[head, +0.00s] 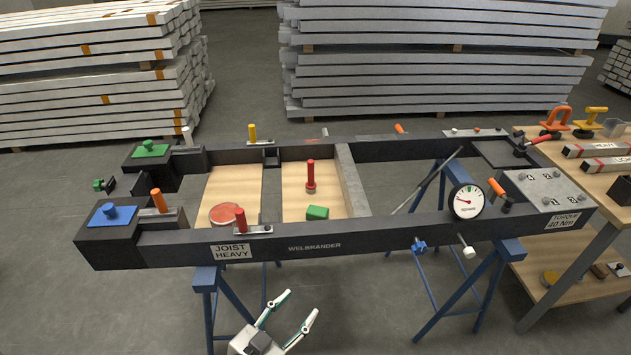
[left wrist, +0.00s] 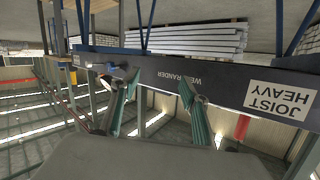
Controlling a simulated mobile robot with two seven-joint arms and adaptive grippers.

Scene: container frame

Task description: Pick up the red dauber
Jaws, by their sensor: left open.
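A red dauber (head: 310,174), a red stick with a wider foot, stands upright on the right-hand wooden board inside the dark frame. My right gripper is not in view.
The frame's front beam (head: 370,234) lies between my left gripper and the dauber. A red-handled clamp (head: 240,221) stands on that beam. A round reddish dish (head: 224,214) lies on the left board. A gauge (head: 467,202) sits at the right. Blue trestles (head: 480,284) stand below.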

